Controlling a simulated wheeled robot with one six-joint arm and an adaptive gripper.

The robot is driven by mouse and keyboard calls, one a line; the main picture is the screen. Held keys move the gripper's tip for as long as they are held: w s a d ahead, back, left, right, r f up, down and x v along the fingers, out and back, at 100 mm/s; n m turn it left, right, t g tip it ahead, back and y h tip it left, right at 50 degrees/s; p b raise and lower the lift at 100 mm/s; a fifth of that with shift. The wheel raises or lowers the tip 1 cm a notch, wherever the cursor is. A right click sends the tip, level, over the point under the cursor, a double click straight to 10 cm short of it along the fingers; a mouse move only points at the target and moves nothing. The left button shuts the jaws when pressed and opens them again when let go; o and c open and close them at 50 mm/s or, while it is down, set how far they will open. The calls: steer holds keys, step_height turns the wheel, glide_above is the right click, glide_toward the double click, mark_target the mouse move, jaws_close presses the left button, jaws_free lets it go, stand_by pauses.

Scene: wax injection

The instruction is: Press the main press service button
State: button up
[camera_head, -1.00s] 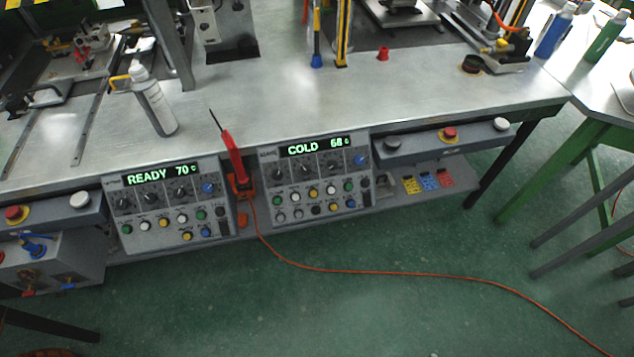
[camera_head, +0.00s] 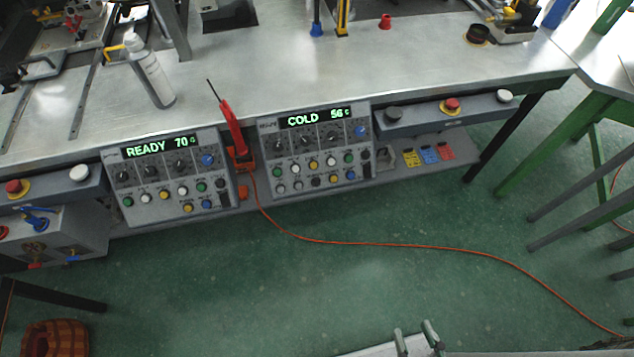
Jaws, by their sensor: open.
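Two grey control panels hang on the bench's front edge. The left panel (camera_head: 150,175) has a green display reading READY 70. The right panel (camera_head: 290,165) has a display reading COLD and what looks like 56. Each carries black knobs and several small white, green, yellow and blue buttons. The button labels are too small to read, so I cannot tell which is the main press service button. My gripper (camera_head: 418,339) shows at the bottom edge, open and empty, over the floor and well short of the panels.
A red soldering-type tool (camera_head: 232,128) stands in a holder between the panels. Its orange cable (camera_head: 380,243) runs across the green floor. Red and white push buttons sit on side boxes (camera_head: 430,115). A white bottle (camera_head: 150,72) stands on the bench (camera_head: 290,65). The floor before the panels is otherwise open.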

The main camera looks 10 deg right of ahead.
jaws_close()
stand_by(1.1)
